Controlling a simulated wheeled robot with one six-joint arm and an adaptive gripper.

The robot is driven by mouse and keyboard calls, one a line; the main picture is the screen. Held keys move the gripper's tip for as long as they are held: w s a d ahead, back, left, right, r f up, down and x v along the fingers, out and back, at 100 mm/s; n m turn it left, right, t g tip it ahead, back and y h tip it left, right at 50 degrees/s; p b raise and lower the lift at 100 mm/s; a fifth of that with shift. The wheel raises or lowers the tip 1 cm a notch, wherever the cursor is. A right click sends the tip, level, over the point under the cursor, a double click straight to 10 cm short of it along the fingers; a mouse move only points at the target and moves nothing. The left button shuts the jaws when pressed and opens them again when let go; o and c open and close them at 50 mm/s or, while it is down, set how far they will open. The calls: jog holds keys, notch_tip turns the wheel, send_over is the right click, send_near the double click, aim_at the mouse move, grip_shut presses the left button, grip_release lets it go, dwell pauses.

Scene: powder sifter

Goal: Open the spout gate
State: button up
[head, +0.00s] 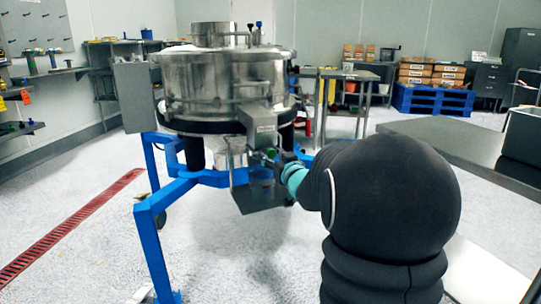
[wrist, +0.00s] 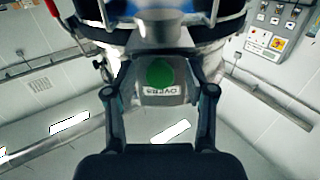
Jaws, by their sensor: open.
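The round steel powder sifter (head: 222,80) stands on a blue frame. Its grey spout (head: 259,119) juts out at the front right. In the wrist view, the spout end (wrist: 160,96) carries an upside-down "OVERS" label and a round green part (wrist: 160,73). My gripper (head: 281,161) is at the spout, partly hidden by my arm. In the wrist view, my gripper (wrist: 160,92) is open, with one finger on each side of the spout end. I cannot tell whether the fingers touch it. The gate's own edges are not clear.
The blue frame's legs (head: 150,240) spread to the left. A grey table (head: 450,140) stands at the right. A blue pallet with boxes (head: 433,98) is at the back. The floor at left is free.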

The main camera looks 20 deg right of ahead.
jog(key=shift+w, duration=0.8)
jog(key=shift+c, duration=0.3)
grip_shut()
jog(key=shift+s+b, duration=0.45)
jog(key=shift+s, duration=2.2)
jog(key=shift+o, duration=0.3)
grip_release()
